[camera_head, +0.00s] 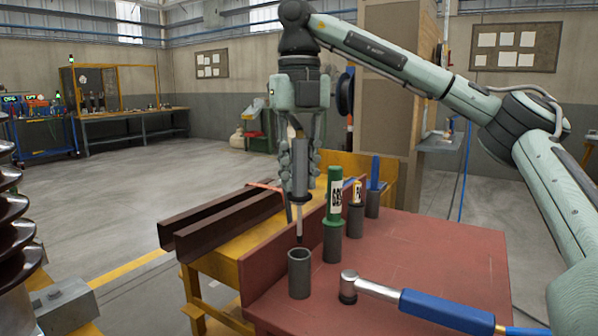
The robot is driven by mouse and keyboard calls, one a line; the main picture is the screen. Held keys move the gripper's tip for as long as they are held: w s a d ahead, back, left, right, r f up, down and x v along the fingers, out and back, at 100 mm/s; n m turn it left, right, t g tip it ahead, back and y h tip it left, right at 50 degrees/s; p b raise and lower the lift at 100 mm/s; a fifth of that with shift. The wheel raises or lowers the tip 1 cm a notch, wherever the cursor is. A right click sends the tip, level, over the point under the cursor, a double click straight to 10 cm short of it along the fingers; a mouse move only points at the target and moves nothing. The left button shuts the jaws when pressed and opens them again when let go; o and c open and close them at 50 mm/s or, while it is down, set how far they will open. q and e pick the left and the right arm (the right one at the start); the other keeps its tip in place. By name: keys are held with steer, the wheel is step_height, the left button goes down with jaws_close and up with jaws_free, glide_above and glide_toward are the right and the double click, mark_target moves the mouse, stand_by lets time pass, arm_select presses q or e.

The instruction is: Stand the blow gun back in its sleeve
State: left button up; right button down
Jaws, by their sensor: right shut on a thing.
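My right gripper (300,170) hangs down from above, its fingers shut around the blow gun (300,186), a grey cylinder with a thin nozzle pointing down. The blow gun is roughly upright. Its dark tip shows just above the mouth of an open grey sleeve (299,274) on the red bench top (430,250). A small gap shows between tip and rim, and the sleeve looks empty. I cannot tell how well the two line up in depth. My left gripper is not in view.
Behind the sleeve, a green labelled tool (334,190), a yellow one (355,192) and a blue one (375,172) stand in grey sleeves. Brown steel beams (225,222) lie left of the bench.

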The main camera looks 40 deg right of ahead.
mark_target(299, 234)
steer(key=shift+f, duration=0.1)
steer(key=shift+f+b, duration=0.9)
steer(key=shift+f, duration=0.35)
steer(key=shift+f+b, duration=0.85)
steer(key=shift+f, duration=0.5)
steer(key=shift+f+b, duration=0.35)
steer(key=shift+f, duration=0.2)
steer(key=shift+f+b, duration=0.45)
steer(key=shift+f, duration=0.2)
steer(key=shift+f+b, duration=0.4)
steer(key=shift+f, duration=0.3)
steer(key=shift+f+b, duration=0.35)
steer(key=shift+f, duration=0.25)
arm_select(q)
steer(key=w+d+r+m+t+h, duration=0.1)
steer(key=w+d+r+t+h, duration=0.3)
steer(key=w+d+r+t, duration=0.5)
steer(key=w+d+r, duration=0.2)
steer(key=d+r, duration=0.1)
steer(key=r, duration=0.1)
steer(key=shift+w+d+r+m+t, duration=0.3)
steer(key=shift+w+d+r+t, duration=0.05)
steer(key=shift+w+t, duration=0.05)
